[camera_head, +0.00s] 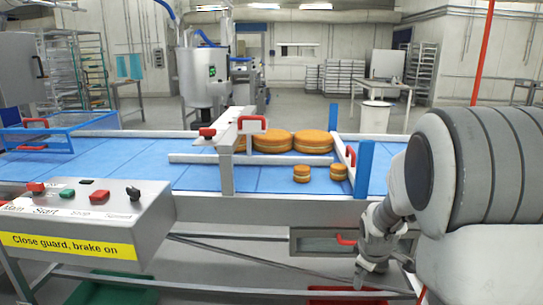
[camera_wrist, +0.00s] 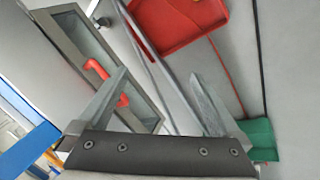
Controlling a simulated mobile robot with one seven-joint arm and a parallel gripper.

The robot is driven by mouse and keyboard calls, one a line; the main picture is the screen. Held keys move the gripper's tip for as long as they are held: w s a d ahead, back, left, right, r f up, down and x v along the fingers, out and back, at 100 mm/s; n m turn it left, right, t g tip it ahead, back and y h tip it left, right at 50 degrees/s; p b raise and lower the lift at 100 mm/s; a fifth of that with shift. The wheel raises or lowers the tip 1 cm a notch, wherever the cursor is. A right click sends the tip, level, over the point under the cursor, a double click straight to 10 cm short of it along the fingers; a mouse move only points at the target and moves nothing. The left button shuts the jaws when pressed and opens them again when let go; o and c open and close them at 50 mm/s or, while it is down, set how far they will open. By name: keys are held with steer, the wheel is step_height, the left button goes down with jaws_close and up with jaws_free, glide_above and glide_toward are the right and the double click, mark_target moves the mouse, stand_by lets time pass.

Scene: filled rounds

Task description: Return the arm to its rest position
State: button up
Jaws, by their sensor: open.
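My arm comes in from the right in the head view, with its large grey link in front of the conveyor's right end. My gripper (camera_head: 371,268) hangs low in front of the conveyor frame, below belt height. In the wrist view my gripper (camera_wrist: 158,78) shows two grey fingers spread apart with nothing between them. A grey drawer-like box (camera_head: 325,243) with a red handle is just left of the gripper; in the wrist view the box (camera_wrist: 75,30) lies behind the left finger. Contact between finger and box cannot be told.
The blue conveyor (camera_head: 110,172) carries large round cakes (camera_head: 272,142) and two small ones (camera_head: 301,173). A control box (camera_head: 85,215) stands front left. A red tray (camera_head: 345,297) and a green tray (camera_head: 112,293) lie low. A red pole (camera_head: 483,55) rises at right.

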steer(key=s+a+r+m+y+b, duration=0.1)
steer(key=s+a+r+m, duration=0.25)
steer(key=s, duration=0.55)
steer(key=s+a+r+m+b, duration=0.25)
steer(key=s+r, duration=0.25)
steer(key=s, duration=0.4)
steer(key=s+a+r+m+y, duration=0.1)
steer(key=s+a+r+m, duration=0.25)
steer(key=s, duration=0.55)
step_height(320, 180, up, 22)
steer(key=p, duration=2.1)
steer(key=shift+w+a+t+p, duration=0.15)
steer(key=shift+a+t+p, duration=0.15)
steer(key=shift+a+p, duration=0.1)
steer(key=shift+n, duration=0.35)
